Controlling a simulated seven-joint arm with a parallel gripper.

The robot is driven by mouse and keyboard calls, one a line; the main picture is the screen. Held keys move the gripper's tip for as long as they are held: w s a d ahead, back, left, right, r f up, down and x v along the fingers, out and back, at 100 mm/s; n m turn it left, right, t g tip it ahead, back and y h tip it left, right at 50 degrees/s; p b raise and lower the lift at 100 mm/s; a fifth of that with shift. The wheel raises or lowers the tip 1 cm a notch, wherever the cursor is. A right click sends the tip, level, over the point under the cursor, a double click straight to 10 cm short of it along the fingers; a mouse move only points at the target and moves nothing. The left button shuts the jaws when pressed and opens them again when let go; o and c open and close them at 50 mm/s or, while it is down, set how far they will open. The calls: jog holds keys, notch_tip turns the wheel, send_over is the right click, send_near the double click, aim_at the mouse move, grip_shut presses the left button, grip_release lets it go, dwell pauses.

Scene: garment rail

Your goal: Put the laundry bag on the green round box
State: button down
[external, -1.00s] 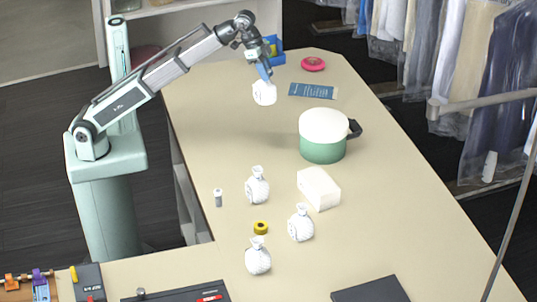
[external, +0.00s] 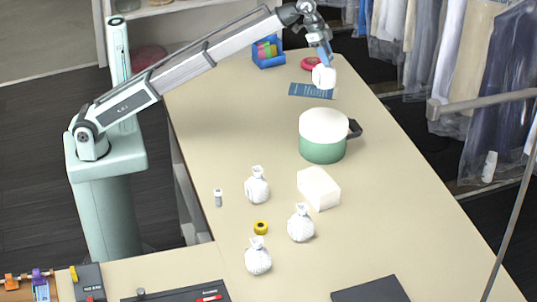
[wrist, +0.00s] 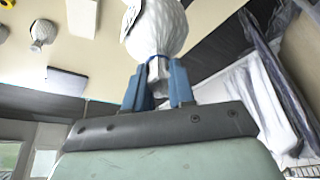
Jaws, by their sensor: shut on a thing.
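My gripper (external: 324,62) is shut on the neck of a white laundry bag (external: 324,77), which hangs below the fingers in the external view. In the wrist view the bag (wrist: 158,28) shows between and beyond the blue fingers (wrist: 158,85). The green round box (external: 323,152) has a white top and a dark handle at its right. It stands on the table, nearer the camera than the held bag, with a gap between them in the picture. Three similar white bags stand on the table: one (external: 257,187), another (external: 300,224) and a third (external: 258,257).
A white block (external: 318,188) lies in front of the green box. A blue card (external: 311,91) and a red-pink round item (external: 309,63) lie near the far end, by a blue bin (external: 268,54). A yellow roll (external: 261,227) sits among the bags. Garments (external: 480,70) hang at the right.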

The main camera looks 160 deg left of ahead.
jog(key=a+f, duration=0.2)
jog(key=f, duration=0.1)
jog(key=a+f, duration=0.1)
jog(key=shift+w+f, duration=0.15)
jog(key=shift+f, duration=0.1)
notch_tip(320, 180, down, 11)
dwell(0.4)
jog(key=shift+a, duration=0.1)
jog(key=c, duration=1)
grip_release()
jog(key=shift+o, duration=0.2)
jog(key=v, duration=1.2)
jog(key=shift+a+r, duration=0.1)
jog(key=shift+r, duration=0.05)
